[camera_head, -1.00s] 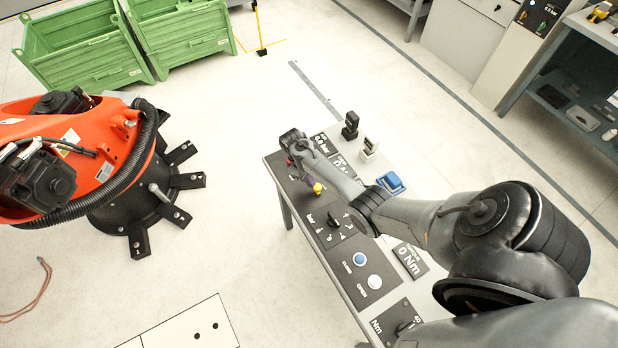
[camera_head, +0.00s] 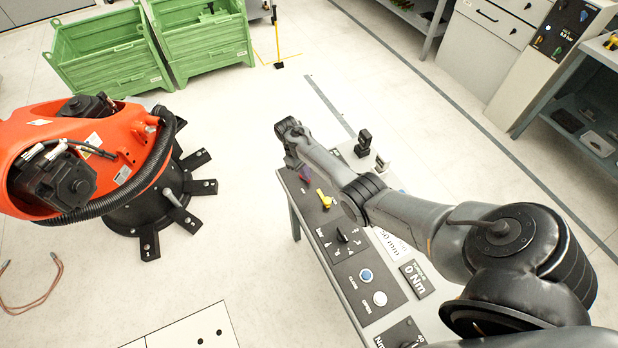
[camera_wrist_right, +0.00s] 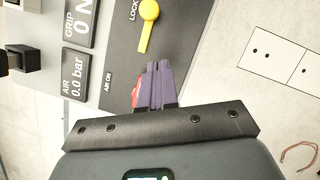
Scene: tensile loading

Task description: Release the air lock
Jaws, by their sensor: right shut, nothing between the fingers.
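The yellow lever (camera_head: 324,198) is on the dark panel of the console. In the right wrist view, the yellow lever (camera_wrist_right: 147,27) is beside the "LOCK" label, with its round end near the top. My right gripper (camera_wrist_right: 158,66) has purple fingers, shut and empty, and their tips are a little short of the lever's lower end. In the head view my right gripper (camera_head: 305,174) is at the panel's far end, left of the lever. A red part (camera_wrist_right: 135,91) by the "AIR ON" label is partly hidden by the fingers. My left gripper is not in view.
The air display (camera_wrist_right: 75,80) reads 0.0 bar. The console also has a blue button (camera_head: 366,275), a white button (camera_head: 380,298) and a black knob (camera_head: 342,235). An orange robot (camera_head: 100,160) stands on the left. Green crates (camera_head: 110,60) are behind; the floor between is clear.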

